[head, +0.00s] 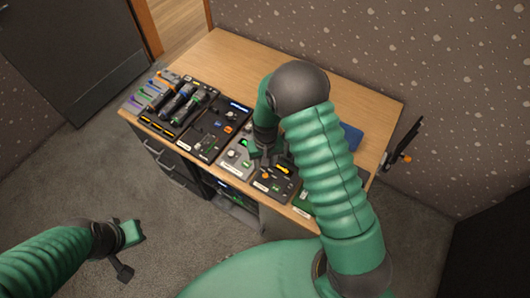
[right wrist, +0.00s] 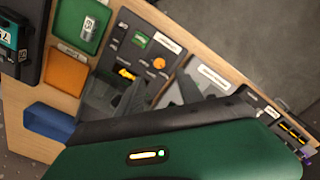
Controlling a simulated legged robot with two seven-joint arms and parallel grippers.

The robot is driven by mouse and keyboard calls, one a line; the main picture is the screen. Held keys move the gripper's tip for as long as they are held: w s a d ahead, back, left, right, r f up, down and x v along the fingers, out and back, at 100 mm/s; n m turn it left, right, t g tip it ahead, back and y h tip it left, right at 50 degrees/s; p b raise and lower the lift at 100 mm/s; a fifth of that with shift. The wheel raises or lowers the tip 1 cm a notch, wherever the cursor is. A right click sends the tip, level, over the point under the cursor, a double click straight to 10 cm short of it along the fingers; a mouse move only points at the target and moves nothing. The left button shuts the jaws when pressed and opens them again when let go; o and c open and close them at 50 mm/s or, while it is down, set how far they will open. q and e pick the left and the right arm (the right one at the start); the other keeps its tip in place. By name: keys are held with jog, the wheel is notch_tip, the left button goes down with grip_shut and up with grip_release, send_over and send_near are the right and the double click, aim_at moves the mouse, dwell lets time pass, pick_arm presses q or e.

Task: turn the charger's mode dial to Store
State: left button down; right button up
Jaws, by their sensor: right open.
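A dark panel with a round orange knob (head: 265,175) lies near the desk's front edge; the knob also shows in the right wrist view (right wrist: 159,63). Beside the knob is a lit yellow-orange display (right wrist: 127,73) and a green label. A pale grey panel (right wrist: 211,76) adjoins it, with a green light in the head view. I cannot read the labels or tell which control is the mode dial. My right gripper (head: 265,152) is open over these two panels, its fingers partly hiding them. My left gripper (head: 129,250) hangs over the floor, away from the desk; its jaw state is unclear.
The desk's back (head: 230,60) is clear.

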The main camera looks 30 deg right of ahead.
notch_tip(320, 180, up, 8)
jog(key=shift+r, duration=0.25)
